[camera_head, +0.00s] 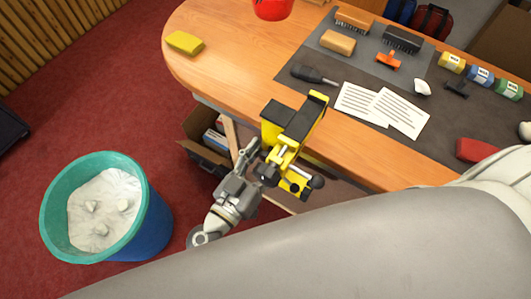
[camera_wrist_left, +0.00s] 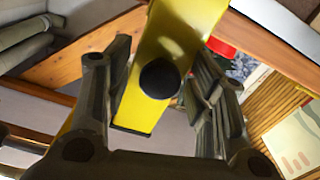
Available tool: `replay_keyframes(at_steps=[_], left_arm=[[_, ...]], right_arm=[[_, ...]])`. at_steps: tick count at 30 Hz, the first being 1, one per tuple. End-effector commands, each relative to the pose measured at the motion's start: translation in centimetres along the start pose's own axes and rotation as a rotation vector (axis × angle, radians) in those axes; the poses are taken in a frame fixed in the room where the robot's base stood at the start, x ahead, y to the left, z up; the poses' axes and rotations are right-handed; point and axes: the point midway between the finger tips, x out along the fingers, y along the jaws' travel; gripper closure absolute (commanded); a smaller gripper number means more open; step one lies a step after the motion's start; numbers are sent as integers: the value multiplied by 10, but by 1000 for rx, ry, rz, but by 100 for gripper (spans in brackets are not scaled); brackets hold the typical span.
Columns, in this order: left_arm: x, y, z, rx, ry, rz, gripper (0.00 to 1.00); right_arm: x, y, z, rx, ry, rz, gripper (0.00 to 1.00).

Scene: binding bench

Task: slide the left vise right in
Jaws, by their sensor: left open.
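The left vise (camera_head: 290,135), yellow with black jaw tops, is at the front edge of the wooden bench. Its yellow front part, with guide rods and a dark round knob (camera_head: 317,182), sticks out past the edge. My left gripper (camera_head: 260,164) is at this front part. In the left wrist view my left gripper (camera_wrist_left: 163,65) is open, with one finger on each side of the yellow vise part (camera_wrist_left: 185,35) and its black knob (camera_wrist_left: 159,78). I cannot tell whether the fingers touch it. My right gripper is not in view.
The bench (camera_head: 225,60) holds a yellow sponge-like block (camera_head: 184,42), a red container (camera_head: 272,8), a dark-handled tool (camera_head: 313,75), printed sheets (camera_head: 385,108), brushes and small jars. A teal-rimmed bin (camera_head: 150,215) stands on the red floor at left. An open box (camera_head: 205,140) sits below the bench.

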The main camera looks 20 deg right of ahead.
Motion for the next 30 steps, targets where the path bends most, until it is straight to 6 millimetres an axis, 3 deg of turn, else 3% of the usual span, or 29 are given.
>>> replay_keyframes(at_steps=[2, 14, 20, 30], left_arm=[[0, 0, 0, 0, 0, 0, 50], [0, 0, 0, 0, 0, 0, 100], [0, 2, 1, 0, 0, 0, 100], [0, 39, 8, -2, 2, 5, 100]], right_arm=[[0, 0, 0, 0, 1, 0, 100], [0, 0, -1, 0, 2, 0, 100], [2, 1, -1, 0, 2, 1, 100], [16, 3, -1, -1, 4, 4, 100]])
